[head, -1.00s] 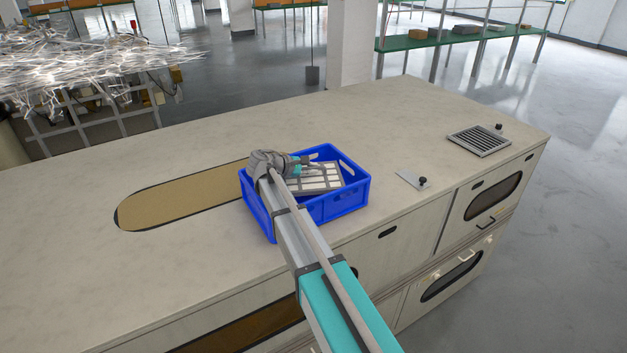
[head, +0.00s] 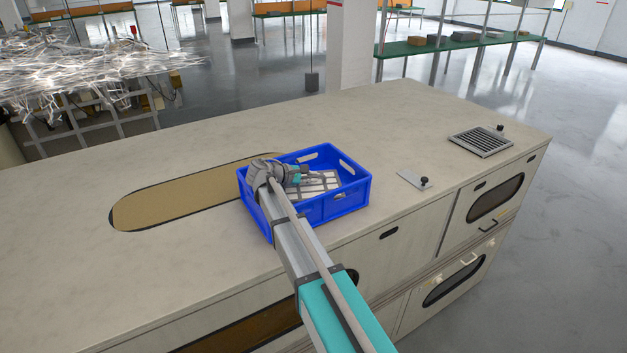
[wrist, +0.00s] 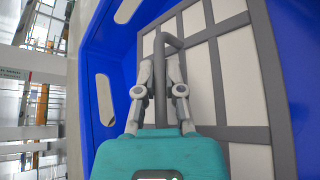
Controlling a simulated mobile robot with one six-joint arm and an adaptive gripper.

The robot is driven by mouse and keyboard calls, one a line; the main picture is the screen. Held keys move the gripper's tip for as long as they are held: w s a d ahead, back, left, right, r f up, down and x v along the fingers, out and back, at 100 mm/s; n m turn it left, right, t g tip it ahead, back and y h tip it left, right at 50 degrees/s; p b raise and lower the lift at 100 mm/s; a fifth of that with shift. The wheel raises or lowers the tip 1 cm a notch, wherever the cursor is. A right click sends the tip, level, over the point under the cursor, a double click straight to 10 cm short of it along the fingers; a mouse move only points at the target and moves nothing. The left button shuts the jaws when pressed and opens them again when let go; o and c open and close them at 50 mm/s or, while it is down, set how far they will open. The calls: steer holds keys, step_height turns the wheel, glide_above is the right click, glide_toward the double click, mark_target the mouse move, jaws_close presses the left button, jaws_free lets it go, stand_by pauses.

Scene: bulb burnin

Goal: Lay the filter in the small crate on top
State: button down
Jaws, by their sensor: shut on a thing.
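The filter (head: 321,182), a flat pale panel with a grey frame and grid, is inside the blue small crate (head: 340,204) on top of the cabinet. In the wrist view the filter (wrist: 235,75) fills the right half, with the blue crate wall (wrist: 115,75) to its left. My gripper (wrist: 160,62) is over the filter, its fingers shut on the filter's grey bar handle. In the head view my gripper (head: 298,174) reaches into the crate. I cannot tell whether the filter's underside touches the crate floor.
The crate stands on the beige cabinet top (head: 225,250), partly over a tan oval window (head: 175,197). The back of the top is clear.

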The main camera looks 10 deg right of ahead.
steer(key=shift+f, duration=0.1)
steer(key=c, duration=0.8)
jaws_free()
steer(key=shift+o, duration=0.2)
steer(key=shift+s+a+r, duration=0.1)
steer(key=shift+a+r, duration=0.25)
steer(key=p+v, duration=0.4)
steer(key=v, duration=0.5)
steer(key=shift+s+a+r, duration=0.1)
steer(key=shift+a+r, duration=0.15)
steer(key=shift+p+v, duration=0.3)
steer(key=shift+v, duration=0.45)
steer(key=shift+f, duration=0.15)
